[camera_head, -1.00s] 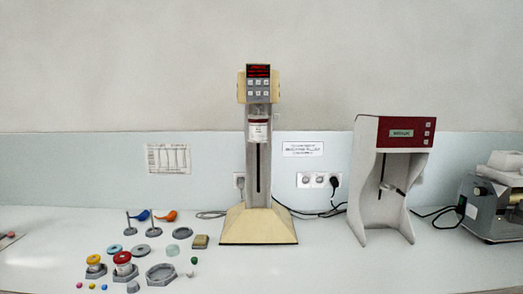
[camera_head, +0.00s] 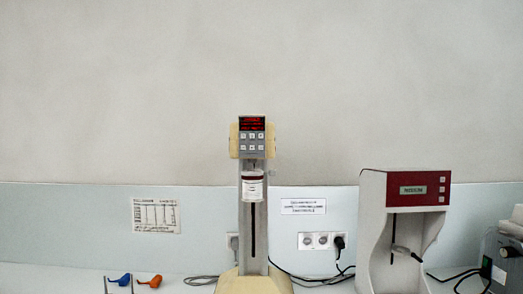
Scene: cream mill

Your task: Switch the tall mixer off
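The tall mixer (camera_head: 244,232) stands upright at the middle of the bench. It has a beige head, a grey column and a beige base whose lower part is cut off by the frame. Its control panel (camera_head: 252,138) faces me, with a lit red display (camera_head: 252,123) above two rows of small buttons (camera_head: 252,142). A white jar with a dark red rim (camera_head: 253,187) is held below the head, in front of the column. Neither of my grippers is in view.
A shorter red-and-white mixer (camera_head: 405,215) stands to the right, with a grey machine (camera_head: 505,262) at the right edge. Cables run along the bench between them. Blue and orange items (camera_head: 148,281) lie at bottom left. The wall above is bare.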

